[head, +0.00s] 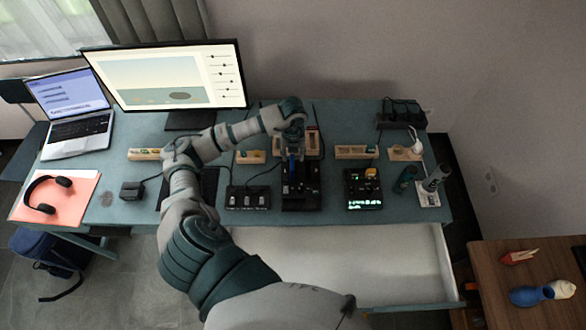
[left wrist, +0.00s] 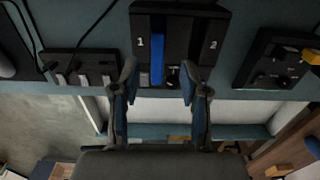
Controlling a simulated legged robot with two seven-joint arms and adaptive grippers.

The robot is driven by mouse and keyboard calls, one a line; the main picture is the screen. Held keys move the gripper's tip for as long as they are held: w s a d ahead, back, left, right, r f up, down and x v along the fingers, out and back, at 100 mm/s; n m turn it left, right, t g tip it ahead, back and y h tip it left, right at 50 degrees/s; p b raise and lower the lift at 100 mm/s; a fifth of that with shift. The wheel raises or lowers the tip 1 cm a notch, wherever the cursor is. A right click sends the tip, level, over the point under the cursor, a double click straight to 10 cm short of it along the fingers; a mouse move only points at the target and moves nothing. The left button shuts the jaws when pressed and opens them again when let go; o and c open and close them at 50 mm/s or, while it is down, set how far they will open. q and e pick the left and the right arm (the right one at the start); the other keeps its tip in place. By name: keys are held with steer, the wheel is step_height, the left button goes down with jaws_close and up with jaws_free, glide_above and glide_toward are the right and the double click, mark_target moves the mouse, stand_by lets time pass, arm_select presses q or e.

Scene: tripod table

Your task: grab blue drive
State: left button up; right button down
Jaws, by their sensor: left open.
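The blue drive (left wrist: 157,58) stands in the slot marked 1 of a black two-slot dock (left wrist: 205,50) in the left wrist view. Slot 2 shows no blue. In the head view the dock (head: 301,203) sits at the middle of the table, and the blue drive (head: 291,172) shows as a narrow strip. My left gripper (left wrist: 158,76) is open, its fingertips on either side of the drive's near end in the picture, with no visible contact. It also shows from above in the head view (head: 292,145), over the dock's back part. My right gripper is not in view.
A black box with several switches (head: 248,197) lies left of the dock; a black device with a lit display (head: 363,190) lies right. Wooden holders (head: 355,152) line the back. A white drawer (head: 340,258) is open in front. A monitor (head: 165,75) stands back left.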

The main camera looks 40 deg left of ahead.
mark_target(292, 161)
arm_select(q)
steer(key=shift+s+f, duration=0.1)
steer(key=shift+f, duration=0.3)
step_height(292, 161, down, 4)
steer(key=shift+s+a+r, duration=0.1)
steer(key=shift+s, duration=0.05)
steer(key=shift+a+f, duration=0.1)
steer(key=shift+f, duration=0.4)
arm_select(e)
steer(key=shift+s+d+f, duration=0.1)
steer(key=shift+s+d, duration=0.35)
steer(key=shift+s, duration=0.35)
arm_select(q)
steer(key=shift+r, duration=0.1)
steer(key=shift+c, duration=0.3)
steer(key=shift+d, duration=0.2)
jaws_close()
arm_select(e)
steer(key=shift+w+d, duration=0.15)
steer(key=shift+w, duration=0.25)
